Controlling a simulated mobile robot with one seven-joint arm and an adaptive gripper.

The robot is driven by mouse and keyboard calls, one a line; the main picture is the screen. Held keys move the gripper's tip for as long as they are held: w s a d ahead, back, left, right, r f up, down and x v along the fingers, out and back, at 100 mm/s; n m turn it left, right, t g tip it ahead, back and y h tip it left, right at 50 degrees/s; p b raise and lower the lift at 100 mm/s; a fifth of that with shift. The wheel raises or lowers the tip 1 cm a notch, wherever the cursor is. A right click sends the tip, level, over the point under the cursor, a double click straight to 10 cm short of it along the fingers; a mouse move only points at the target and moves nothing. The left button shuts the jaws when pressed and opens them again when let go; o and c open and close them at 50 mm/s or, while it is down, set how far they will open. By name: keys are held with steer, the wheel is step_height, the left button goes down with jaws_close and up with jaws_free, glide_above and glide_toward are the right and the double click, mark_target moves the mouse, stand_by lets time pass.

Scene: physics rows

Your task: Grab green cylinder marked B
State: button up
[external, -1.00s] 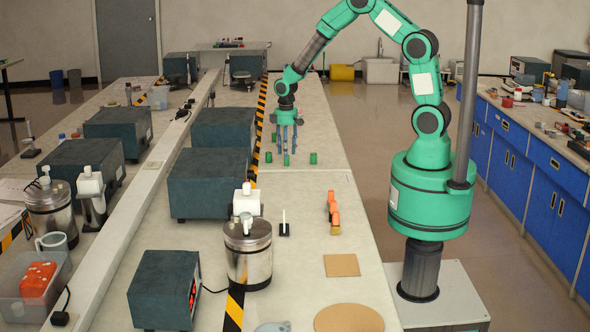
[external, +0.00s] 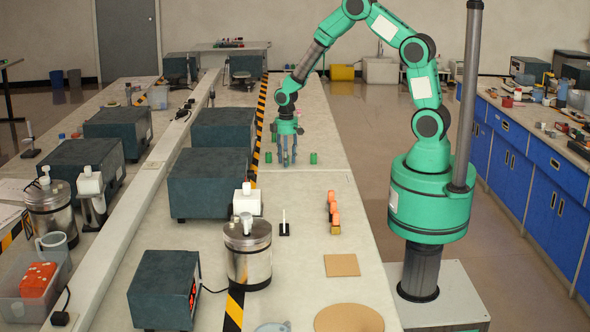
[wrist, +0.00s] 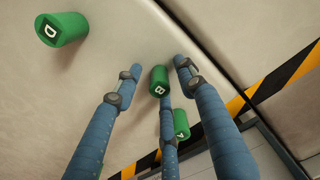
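The green cylinder marked B (wrist: 159,80) stands upright between my fingers in the wrist view. In the external view it is mostly hidden by them. My gripper (external: 287,161) has three blue fingers, spread and pointing down around B. In the wrist view my gripper (wrist: 158,70) has one fingertip on each side of B, with the third finger close below it; contact is not clear. A green cylinder marked D (wrist: 62,30) stands apart to the left. A green cylinder marked A (wrist: 181,124) is partly hidden behind the third finger.
The cylinders stand on a pale bench (external: 315,125). A yellow-black striped strip (external: 261,118) runs along its left part, beside dark boxes (external: 208,183). An orange item (external: 334,210) and a small dark stand (external: 284,229) are nearer the camera. The bench to the right of D is clear.

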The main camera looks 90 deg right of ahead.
jaws_close()
steer(key=shift+r, duration=0.15)
steer(key=shift+r+p, duration=0.3)
steer(key=shift+r, duration=0.25)
steer(key=shift+s+a+r+p, duration=0.15)
steer(key=shift+s+r+p, duration=0.1)
steer(key=shift+r, duration=0.35)
steer(key=shift+s+a+r+p, duration=0.15)
steer(key=shift+r+p, duration=0.1)
steer(key=shift+r, duration=0.35)
steer(key=s+a, duration=0.2)
steer(key=s, duration=0.2)
steer(key=s+a+p, duration=0.1)
steer(key=s+a, duration=0.1)
steer(key=s, duration=0.3)
steer(key=s+a+r+p, duration=0.1)
steer(key=s+a, duration=0.2)
steer(key=s, duration=0.1)
steer(key=shift+s+r, duration=0.1)
steer(key=shift+s, duration=0.05)
